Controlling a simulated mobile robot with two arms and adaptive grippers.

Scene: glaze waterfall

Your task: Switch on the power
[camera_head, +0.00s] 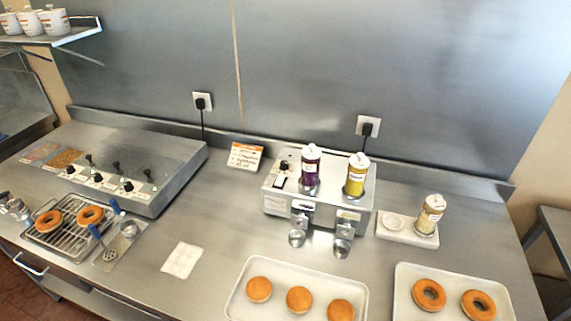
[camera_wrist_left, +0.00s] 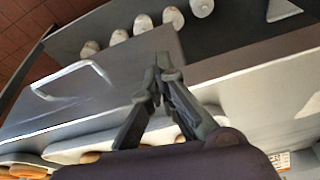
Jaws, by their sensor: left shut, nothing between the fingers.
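A steel dispenser unit (camera_head: 330,208) stands on the counter, with a purple bottle (camera_head: 311,165) and a yellow bottle (camera_head: 356,175) upright in its top. On its upper left are a black knob (camera_head: 285,166) and a small dark switch (camera_head: 279,183); the switch's position is too small to tell. A long steel unit (camera_head: 150,170) at the left carries several black levers and knobs. In the left wrist view my left gripper (camera_wrist_left: 165,75) is shut and empty, its fingertips together. Neither gripper shows in the head view.
Trays of doughnuts (camera_head: 410,308) and buns (camera_head: 236,304) lie along the front edge. A rack (camera_head: 72,238) with doughnuts is at the left. Two plugs sit in wall sockets (camera_head: 368,126) (camera_head: 202,100). A shaker bottle (camera_head: 430,214) stands at the right. In the left wrist view a metal handle (camera_wrist_left: 75,72) shows.

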